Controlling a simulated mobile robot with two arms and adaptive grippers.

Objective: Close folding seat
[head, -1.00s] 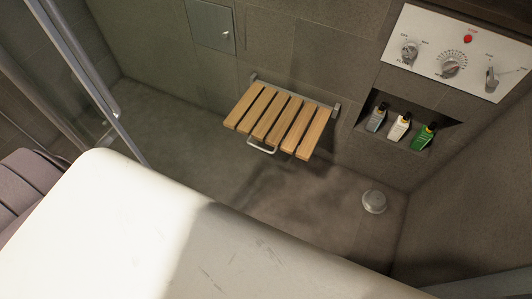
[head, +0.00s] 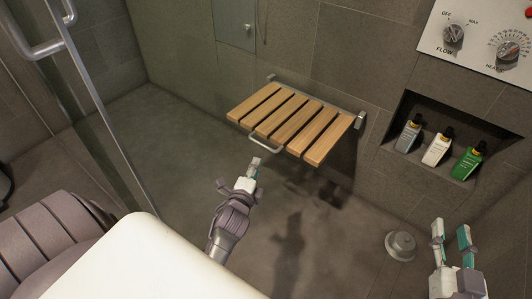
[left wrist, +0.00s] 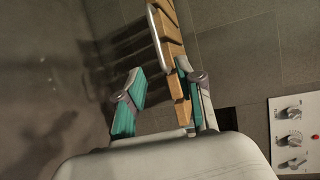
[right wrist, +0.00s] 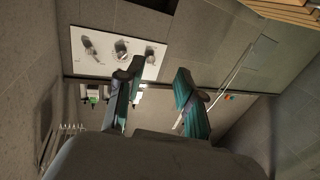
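The folding seat (head: 256,102) has wooden slats and is folded down, sticking out level from the tiled wall. A metal bar handle (head: 265,148) runs along its front edge. My left gripper (head: 252,172) is below and in front of that handle, apart from it in the head view. In the left wrist view, its fingers (left wrist: 165,95) are spread, with the seat (left wrist: 172,52) and bar beyond them. My right gripper (head: 451,231) is open and empty at the lower right, away from the seat; its fingers (right wrist: 157,78) also show apart in the right wrist view.
A wall niche (head: 405,158) holds three bottles, with a shower control panel (head: 480,40) above. A round metal fitting (head: 401,244) is on the floor near my right gripper. A glass door with a metal handle (head: 40,48) stands at left. The floor under the seat is clear.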

